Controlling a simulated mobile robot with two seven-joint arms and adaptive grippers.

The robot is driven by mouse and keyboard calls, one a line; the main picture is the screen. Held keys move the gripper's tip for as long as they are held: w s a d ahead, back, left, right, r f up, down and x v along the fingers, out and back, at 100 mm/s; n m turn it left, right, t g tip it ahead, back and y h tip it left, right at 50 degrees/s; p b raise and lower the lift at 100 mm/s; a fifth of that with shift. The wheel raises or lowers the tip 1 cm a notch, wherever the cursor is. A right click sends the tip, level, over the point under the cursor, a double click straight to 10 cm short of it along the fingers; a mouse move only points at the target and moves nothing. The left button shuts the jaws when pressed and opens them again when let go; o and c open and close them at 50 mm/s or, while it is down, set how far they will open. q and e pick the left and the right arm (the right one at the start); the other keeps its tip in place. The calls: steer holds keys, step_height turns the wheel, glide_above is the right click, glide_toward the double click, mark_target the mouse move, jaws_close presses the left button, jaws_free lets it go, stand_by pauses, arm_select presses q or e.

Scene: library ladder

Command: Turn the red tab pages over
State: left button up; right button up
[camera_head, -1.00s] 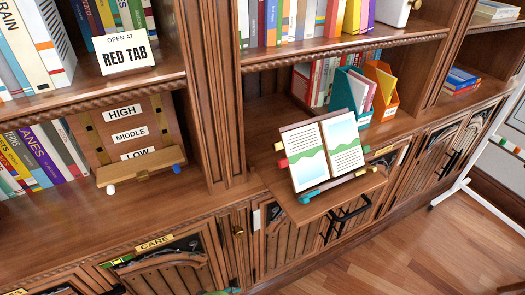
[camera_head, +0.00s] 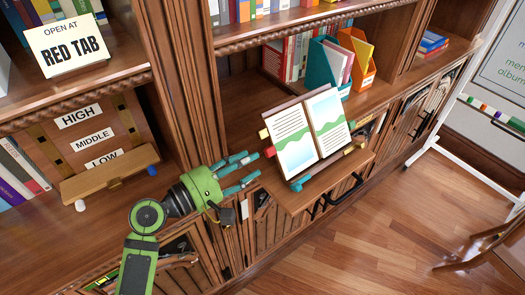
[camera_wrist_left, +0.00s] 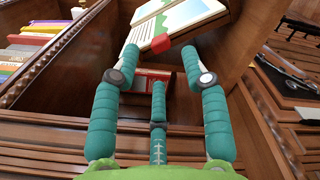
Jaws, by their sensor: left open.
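An open book (camera_head: 295,150) with printed text and green-blue pictures leans on a wooden stand on a pull-out shelf (camera_head: 300,198). A red tab (camera_head: 270,151) sticks out from its left edge, below a yellow one (camera_head: 264,133). My left gripper (camera_head: 248,168) is open and empty, just left of and below the tabs, its teal fingers pointing toward the book. In the left wrist view, the red tab (camera_wrist_left: 160,43) lies ahead between the spread fingertips (camera_wrist_left: 160,58), apparently not gripped. My right gripper is not in view.
A sign (camera_head: 68,45) reads OPEN AT RED TAB. A HIGH/MIDDLE/LOW board (camera_head: 95,165) stands left. Teal (camera_head: 324,60) and orange (camera_head: 357,60) file holders stand behind the book. A teal item (camera_head: 300,184) lies on the ledge. The floor at right is mostly clear.

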mark_target(266, 154)
arm_select(q)
steer(key=x, duration=0.5)
steer(key=shift+d+p, duration=0.15)
steer(key=shift+p, duration=0.25)
jaws_close()
